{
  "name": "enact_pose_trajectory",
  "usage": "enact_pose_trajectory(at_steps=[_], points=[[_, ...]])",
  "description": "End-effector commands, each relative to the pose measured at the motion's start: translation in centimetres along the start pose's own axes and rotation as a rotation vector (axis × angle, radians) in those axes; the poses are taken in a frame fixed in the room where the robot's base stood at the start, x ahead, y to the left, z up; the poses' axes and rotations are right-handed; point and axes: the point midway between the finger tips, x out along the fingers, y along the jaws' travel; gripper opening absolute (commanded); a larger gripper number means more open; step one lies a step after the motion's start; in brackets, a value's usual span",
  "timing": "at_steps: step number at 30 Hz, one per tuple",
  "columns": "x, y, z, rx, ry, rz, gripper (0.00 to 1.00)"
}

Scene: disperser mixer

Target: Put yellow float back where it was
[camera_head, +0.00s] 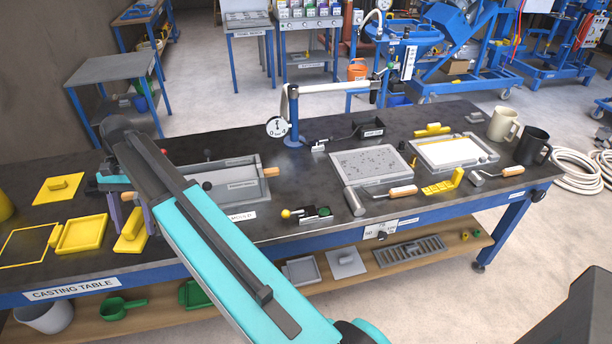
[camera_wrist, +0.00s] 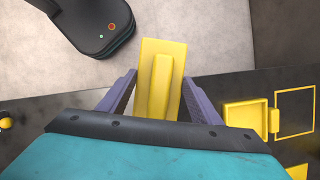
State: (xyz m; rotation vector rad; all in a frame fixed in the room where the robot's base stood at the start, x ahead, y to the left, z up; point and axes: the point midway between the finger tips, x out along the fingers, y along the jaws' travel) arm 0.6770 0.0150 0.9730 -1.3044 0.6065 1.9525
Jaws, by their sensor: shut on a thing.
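The yellow float (camera_head: 131,240) is a flat yellow plate with a raised grip bar. My gripper (camera_head: 131,212) is shut on it near the front left of the casting table. In the wrist view the float (camera_wrist: 160,55) stands out between the purple fingers of my gripper (camera_wrist: 157,98), with its grip between them. In that view its far end shows against the floor, past the table edge. I cannot tell how high it is above the table. An empty yellow outline (camera_head: 8,259) is marked on the tabletop at the far left; it also shows in the wrist view (camera_wrist: 294,135).
A shallow yellow tray (camera_head: 82,234) lies between the outline and the float. A yellow plate with a handle (camera_head: 58,187) lies behind it. A grey mould (camera_head: 235,187) is right of my gripper. A dial gauge stand (camera_head: 294,120) rises at the table's back.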

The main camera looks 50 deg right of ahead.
Motion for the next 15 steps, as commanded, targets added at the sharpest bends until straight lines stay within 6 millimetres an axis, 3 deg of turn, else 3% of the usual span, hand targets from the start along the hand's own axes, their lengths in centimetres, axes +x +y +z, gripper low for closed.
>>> enact_pose_trajectory(at_steps=[15], points=[[-1.6, 1.4, -0.9, 0.032, 0.000, -0.013, 0.36]])
